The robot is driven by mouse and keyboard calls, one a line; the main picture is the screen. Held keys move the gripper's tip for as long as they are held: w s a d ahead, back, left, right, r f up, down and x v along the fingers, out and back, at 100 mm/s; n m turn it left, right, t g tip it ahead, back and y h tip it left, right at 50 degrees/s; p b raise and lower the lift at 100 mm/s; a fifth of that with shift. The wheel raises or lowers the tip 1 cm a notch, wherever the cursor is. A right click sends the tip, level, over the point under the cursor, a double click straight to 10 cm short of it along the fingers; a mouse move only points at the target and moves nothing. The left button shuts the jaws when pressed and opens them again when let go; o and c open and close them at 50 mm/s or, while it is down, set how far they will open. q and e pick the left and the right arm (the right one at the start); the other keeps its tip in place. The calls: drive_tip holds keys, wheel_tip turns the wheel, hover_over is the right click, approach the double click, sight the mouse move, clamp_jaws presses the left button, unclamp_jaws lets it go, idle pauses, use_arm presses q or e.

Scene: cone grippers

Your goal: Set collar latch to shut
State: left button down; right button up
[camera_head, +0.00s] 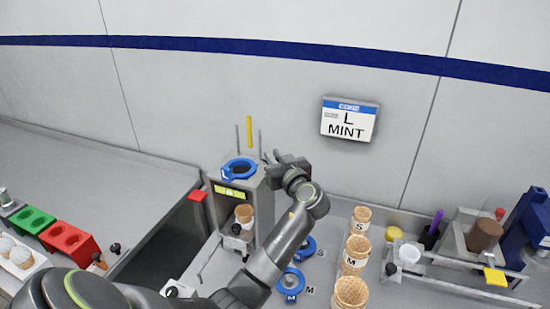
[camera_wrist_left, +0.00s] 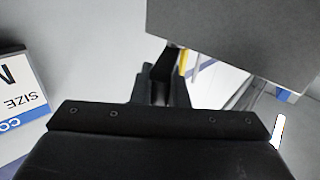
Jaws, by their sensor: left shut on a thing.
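The blue ring collar (camera_head: 229,174) sits on top of the grey box-shaped machine (camera_head: 266,207), left of centre in the head view. My left gripper (camera_head: 270,159) is at the back right of the machine's top, beside the collar, its arm reaching across the machine's right side. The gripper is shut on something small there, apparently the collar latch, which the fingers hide. In the left wrist view the dark fingers (camera_wrist_left: 162,88) are close together next to the grey machine wall (camera_wrist_left: 240,35). I cannot make out the latch's position. My right gripper is not in view.
A cone (camera_head: 244,213) stands in the machine's front. Spare blue rings (camera_head: 291,281) and several cones (camera_head: 356,252) are on the counter to the right. Red (camera_head: 70,240) and green holders are at far left. A sign (camera_head: 349,120) reading L MINT hangs on the wall.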

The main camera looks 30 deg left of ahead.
use_arm(q)
drive_tip(key=shift+s+a+m+t+h, duration=0.15)
drive_tip(key=shift+s+m+t+h, duration=0.15)
drive_tip(key=shift+m+t+h, duration=0.65)
drive_tip(key=m+t+h, duration=0.1)
drive_tip(key=m+t+h+p, duration=0.1)
drive_tip(key=t+h, duration=0.1)
drive_tip(key=s+m+t+h, duration=0.1)
drive_tip(key=shift+a+r+m, duration=0.15)
drive_tip(key=shift+a+m, duration=0.15)
drive_tip(key=shift+m, duration=0.05)
drive_tip(key=shift+s+a+m+t+h+p, duration=0.15)
drive_tip(key=shift+m+t+h+p, duration=0.4)
drive_tip(key=shift+h, duration=0.7)
drive_tip(key=shift+s+a+m+t+h+p, duration=0.2)
drive_tip(key=shift+m+t+h, duration=0.4)
drive_tip(key=shift+m+h, duration=0.55)
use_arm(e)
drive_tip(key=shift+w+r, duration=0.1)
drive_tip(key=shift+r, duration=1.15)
use_arm(q)
drive_tip(key=shift+h, duration=0.35)
drive_tip(key=c, duration=1.4)
unclamp_jaws()
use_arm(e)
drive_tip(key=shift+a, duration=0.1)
